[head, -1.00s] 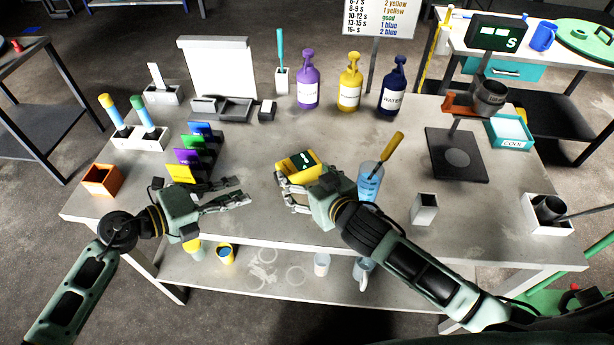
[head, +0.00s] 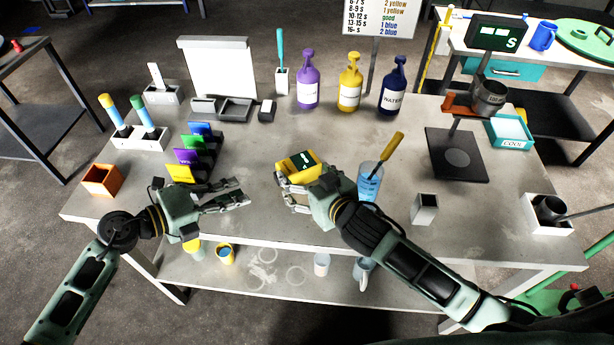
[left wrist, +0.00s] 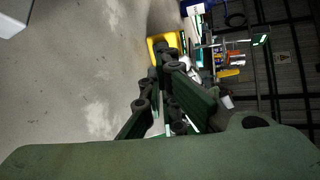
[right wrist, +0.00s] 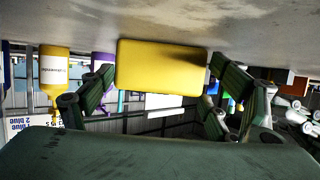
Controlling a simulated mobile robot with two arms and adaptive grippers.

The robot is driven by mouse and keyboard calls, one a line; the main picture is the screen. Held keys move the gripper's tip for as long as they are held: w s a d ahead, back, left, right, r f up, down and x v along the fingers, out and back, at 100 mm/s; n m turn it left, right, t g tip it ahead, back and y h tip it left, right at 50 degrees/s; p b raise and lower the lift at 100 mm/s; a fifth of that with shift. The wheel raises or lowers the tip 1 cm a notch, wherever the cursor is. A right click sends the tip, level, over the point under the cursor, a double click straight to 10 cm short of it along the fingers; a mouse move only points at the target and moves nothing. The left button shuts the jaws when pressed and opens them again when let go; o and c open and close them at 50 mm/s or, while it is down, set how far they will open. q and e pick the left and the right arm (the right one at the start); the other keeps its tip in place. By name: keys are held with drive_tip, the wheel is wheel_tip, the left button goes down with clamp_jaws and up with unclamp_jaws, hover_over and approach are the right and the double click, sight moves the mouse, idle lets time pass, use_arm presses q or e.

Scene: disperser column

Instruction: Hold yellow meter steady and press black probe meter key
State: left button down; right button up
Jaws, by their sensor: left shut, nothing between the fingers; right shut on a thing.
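The yellow meter (head: 288,169) has a dark screen on its face and is held just over the middle of the table. My right gripper (head: 284,189) is shut on it. In the right wrist view the meter's plain yellow back (right wrist: 162,68) sits between the fingers. My left gripper (head: 243,192) is shut and empty, left of the meter and apart from it, with its fingers pointing right. In the left wrist view the meter (left wrist: 154,46) shows partly behind the left fingers. I cannot make out the black probe meter key.
A beaker of blue liquid (head: 369,186) with a yellow-handled tool stands close right of my right gripper. Coloured cards (head: 188,157) stand in holders behind my left gripper. Purple (head: 308,88), yellow (head: 349,88) and dark blue (head: 392,92) bottles stand at the back.

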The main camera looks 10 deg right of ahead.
use_arm(q)
drive_tip(key=shift+r, duration=0.15)
drive_tip(key=w+r+n+t, duration=0.3)
drive_tip(key=w+r+t, duration=0.1)
drive_tip(key=r+t, duration=0.35)
drive_tip(key=a+f+g+y, duration=0.1)
drive_tip(key=f+y, duration=0.1)
drive_tip(key=f, duration=0.1)
drive_tip(key=s+a+f+g+y, duration=0.1)
drive_tip(key=f, duration=0.2)
drive_tip(key=a+f+n+g+y, duration=0.1)
drive_tip(key=f+y, duration=0.1)
drive_tip(key=f, duration=0.2)
drive_tip(key=shift+s+a+f+y, duration=0.1)
drive_tip(key=shift+s+a+y, duration=0.15)
drive_tip(key=shift+a+y, duration=0.1)
drive_tip(key=shift+w+d, duration=0.4)
drive_tip(key=shift+d, duration=1.05)
drive_tip(key=shift+w+d, duration=0.35)
drive_tip(key=shift+d, duration=1.05)
drive_tip(key=shift+w+d, duration=0.4)
drive_tip(key=shift+d, duration=1.05)
drive_tip(key=shift+d, duration=0.1)
